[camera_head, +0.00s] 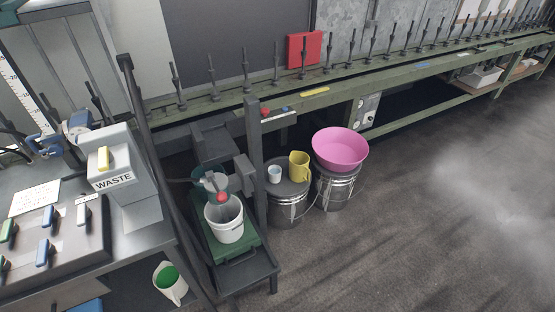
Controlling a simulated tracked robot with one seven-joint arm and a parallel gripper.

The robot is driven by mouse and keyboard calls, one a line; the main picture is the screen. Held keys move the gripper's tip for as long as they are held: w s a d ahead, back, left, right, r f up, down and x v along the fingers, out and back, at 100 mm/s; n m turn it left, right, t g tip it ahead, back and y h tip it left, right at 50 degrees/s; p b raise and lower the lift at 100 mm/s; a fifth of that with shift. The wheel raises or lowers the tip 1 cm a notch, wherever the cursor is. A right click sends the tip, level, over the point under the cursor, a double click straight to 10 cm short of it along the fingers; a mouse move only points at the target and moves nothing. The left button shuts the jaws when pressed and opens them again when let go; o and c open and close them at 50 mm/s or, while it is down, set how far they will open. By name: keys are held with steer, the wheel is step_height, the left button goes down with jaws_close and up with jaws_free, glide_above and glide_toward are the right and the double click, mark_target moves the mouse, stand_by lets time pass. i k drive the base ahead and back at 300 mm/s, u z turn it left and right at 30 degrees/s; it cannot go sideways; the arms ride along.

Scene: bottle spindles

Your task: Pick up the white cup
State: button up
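A small white cup (274,174) stands upright on top of a dark metal drum (287,207) near the middle of the picture. I see no part of my gripper that I can make out in this view.
A pink basin (341,149) sits on a second drum (336,190) to the right. A long green spindle bench (425,65) runs behind. The floor (420,220) at right is clear.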

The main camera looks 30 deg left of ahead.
mark_target(274, 171)
steer(key=u, duration=0.4)
steer(key=i, duration=1.3)
steer(key=u, duration=0.5)
